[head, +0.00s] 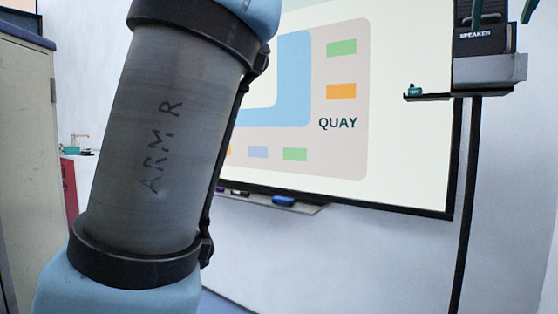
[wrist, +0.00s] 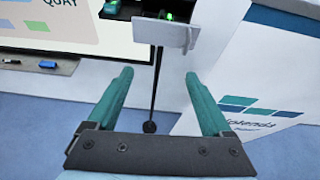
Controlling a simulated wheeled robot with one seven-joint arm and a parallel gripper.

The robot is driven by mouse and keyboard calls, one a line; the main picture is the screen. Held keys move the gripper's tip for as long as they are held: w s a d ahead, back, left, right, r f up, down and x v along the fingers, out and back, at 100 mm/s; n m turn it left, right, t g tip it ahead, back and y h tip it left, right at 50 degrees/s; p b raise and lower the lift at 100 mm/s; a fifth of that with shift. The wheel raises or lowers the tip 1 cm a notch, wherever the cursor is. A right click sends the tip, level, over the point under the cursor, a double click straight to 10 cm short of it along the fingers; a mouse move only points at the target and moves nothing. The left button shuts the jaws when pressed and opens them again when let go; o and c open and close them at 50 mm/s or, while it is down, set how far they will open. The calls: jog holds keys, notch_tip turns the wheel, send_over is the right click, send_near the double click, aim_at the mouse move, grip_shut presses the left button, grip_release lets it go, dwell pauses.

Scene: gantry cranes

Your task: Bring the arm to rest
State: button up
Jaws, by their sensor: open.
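My gripper (wrist: 158,95) shows in the wrist view with its two green fingers spread wide apart. Nothing is between the fingers. Beyond them are a thin black pole, the blue floor and a white wall. In the head view my grey arm link marked "ARM R" (head: 165,140) crosses the left half of the picture at a tilt. Only green tips, likely of my gripper, show at the top right edge of the head view.
A whiteboard (head: 410,150) with a "QUAY" picture hangs on the wall; its tray holds a blue eraser (head: 283,201). A speaker stand (head: 466,190) stands at the right. A white panel with green and blue marks (wrist: 265,75) is at the wrist view's right. A beige cabinet (head: 25,150) is at left.

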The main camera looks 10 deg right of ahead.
jog(key=w+a+f+n+g+y, duration=0.1)
jog(key=w+a+f+n+y, duration=0.1)
jog(key=w+a+f+n, duration=0.7)
jog(key=w+a+f+n+g+y, duration=0.2)
jog(key=w+a+f+n, duration=0.3)
jog(key=f, duration=0.7)
jog(key=w+a+f+n+g+y, duration=0.1)
jog(key=w+a+f+n+y, duration=0.1)
jog(key=w+a+f+n, duration=0.6)
jog(key=s+a+f+n+g+y, duration=0.1)
jog(key=s+a+f+n, duration=0.3)
jog(key=a+f, duration=0.5)
jog(key=s+a+f+n+g+y, duration=0.1)
jog(key=s+a+f+n+g, duration=0.1)
jog(key=a+f+n, duration=0.55)
jog(key=s+a+f+n+g, duration=0.2)
jog(key=s+a+f+n, duration=0.7)
jog(key=a, duration=0.4)
jog(key=shift+s+f, duration=0.5)
jog(key=shift+s, duration=0.3)
jog(key=shift+c, duration=0.2)
